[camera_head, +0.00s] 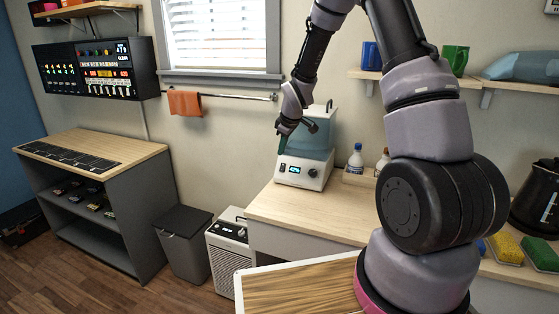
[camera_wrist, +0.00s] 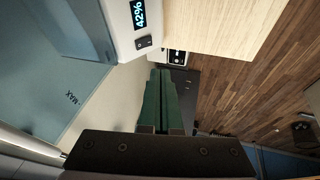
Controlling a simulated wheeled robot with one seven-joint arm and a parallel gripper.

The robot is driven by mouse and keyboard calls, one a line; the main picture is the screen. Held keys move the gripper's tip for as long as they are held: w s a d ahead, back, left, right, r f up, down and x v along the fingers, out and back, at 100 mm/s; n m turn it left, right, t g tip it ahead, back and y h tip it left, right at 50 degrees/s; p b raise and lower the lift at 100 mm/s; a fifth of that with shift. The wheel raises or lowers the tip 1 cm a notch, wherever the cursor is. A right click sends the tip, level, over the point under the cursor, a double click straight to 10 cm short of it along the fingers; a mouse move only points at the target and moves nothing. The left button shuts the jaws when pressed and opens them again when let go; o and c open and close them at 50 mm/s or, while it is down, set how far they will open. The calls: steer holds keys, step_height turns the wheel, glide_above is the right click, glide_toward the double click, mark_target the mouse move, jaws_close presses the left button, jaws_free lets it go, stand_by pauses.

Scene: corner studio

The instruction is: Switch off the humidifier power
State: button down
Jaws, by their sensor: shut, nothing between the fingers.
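The humidifier (camera_head: 302,178) stands on the wooden counter, with a white base and a translucent blue tank (camera_head: 318,140). Its front has a lit display (camera_head: 295,170), a dark rocker switch (camera_head: 282,168) on the left and a round knob (camera_head: 312,173) on the right. In the wrist view the display (camera_wrist: 139,14) reads 42% and the black switch (camera_wrist: 144,42) shows beside it. My gripper (camera_head: 281,151) has green fingers, shut and empty, by the humidifier's left front, just above the switch in the head view. In the wrist view the fingers (camera_wrist: 160,78) appear apart from the switch.
The counter (camera_head: 330,205) holds a small bottle (camera_head: 355,160) right of the humidifier. A towel rail (camera_head: 235,96) with an orange towel (camera_head: 185,103) is on the wall at left. A white floor unit (camera_head: 228,240) and a grey bin (camera_head: 184,235) stand left of the counter.

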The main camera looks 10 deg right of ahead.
steer(key=shift+d+v, duration=0.15)
steer(key=shift+v, duration=0.85)
steer(key=shift+d+v, duration=0.1)
steer(key=shift+v, duration=0.85)
steer(key=shift+w+r, duration=0.1)
steer(key=shift+w, duration=0.1)
steer(key=s+d+r+m+t, duration=0.1)
steer(key=s+d+r+m, duration=0.1)
steer(key=s+r+m, duration=0.5)
steer(key=s+d+r, duration=0.2)
steer(key=s+r, duration=0.4)
steer(key=r, duration=0.5)
steer(key=s+r+m, duration=0.3)
steer(key=s, duration=0.6)
steer(key=s+r+m+t, duration=0.1)
steer(key=s+r+m, duration=0.3)
steer(key=s, duration=0.6)
steer(key=shift+d+r+m+y, duration=0.3)
steer(key=shift+y, duration=0.1)
